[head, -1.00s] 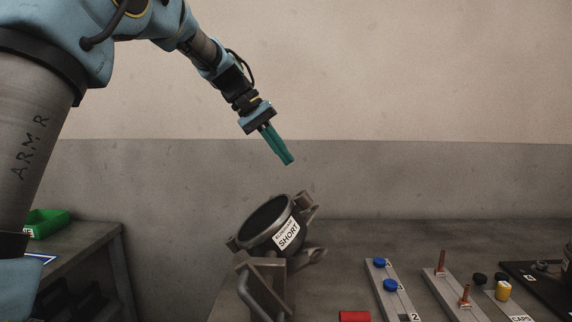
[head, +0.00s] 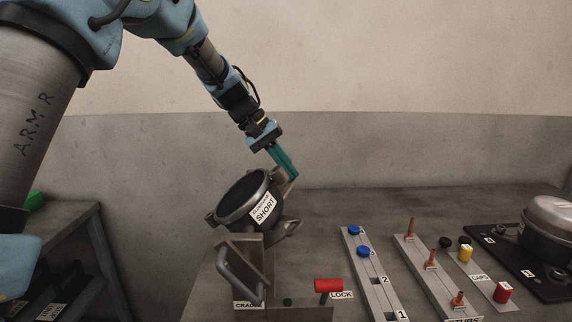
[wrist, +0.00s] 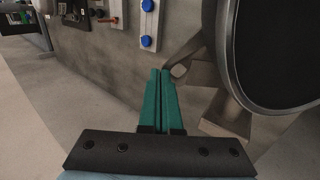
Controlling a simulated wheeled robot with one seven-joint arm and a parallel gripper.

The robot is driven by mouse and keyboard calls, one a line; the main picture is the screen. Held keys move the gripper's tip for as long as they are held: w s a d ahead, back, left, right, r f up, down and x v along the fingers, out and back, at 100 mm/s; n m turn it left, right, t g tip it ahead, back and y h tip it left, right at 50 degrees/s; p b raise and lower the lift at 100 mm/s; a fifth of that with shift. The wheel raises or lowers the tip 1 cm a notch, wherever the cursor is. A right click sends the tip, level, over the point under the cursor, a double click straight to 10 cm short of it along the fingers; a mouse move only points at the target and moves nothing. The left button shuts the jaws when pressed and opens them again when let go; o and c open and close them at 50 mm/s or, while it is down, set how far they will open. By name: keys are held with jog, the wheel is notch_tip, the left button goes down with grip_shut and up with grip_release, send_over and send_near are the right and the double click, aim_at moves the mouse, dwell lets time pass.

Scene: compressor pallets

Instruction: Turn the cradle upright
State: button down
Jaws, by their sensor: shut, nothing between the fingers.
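The cradle (head: 243,262) stands at the near left of the grey bench, its label partly readable. It holds a dark round compressor body (head: 243,197) with a "SHORT" label, tilted with its open face turned up and to the left. In the wrist view the dark round face (wrist: 285,50) fills the right side. My gripper (head: 292,176) has green fingers, shut and empty, beside the bracket at the cradle's upper right. In the wrist view the closed fingertips (wrist: 160,75) are near a grey ring-ended lever (wrist: 181,70); contact cannot be told.
A red lock handle (head: 328,285) is right of the cradle base. A strip with blue caps (head: 363,252), a strip with copper stubs (head: 431,262) and a caps strip (head: 482,279) lie further right. A dark tray (head: 500,247) bears a metal dome (head: 550,215). The bench's back is clear.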

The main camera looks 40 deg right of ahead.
aim_at(294, 182)
jog(key=shift+s+d+p, duration=0.1)
jog(key=shift+p, duration=0.3)
jog(key=p, duration=0.1)
jog(key=t+y+p, duration=0.1)
jog(key=shift+s+d+f+y+p, duration=0.25)
jog(key=shift+f+y+p, duration=0.05)
jog(key=shift+f, duration=0.1)
jog(key=shift+s+d+f+t+y+p, duration=0.1)
jog(key=shift+d+f+t+y+p, duration=0.05)
jog(key=shift+f+t+y+p, duration=0.35)
jog(key=shift+s+d+f+t+y+p, duration=0.1)
jog(key=shift+f+t+y+p, duration=0.2)
jog(key=shift+f+p, duration=0.25)
jog(key=shift+w+f, duration=0.1)
jog(key=shift+f, duration=0.3)
notch_tip(294, 182, down, 2)
jog(key=shift+b, duration=0.35)
jog(key=shift+f, duration=0.15)
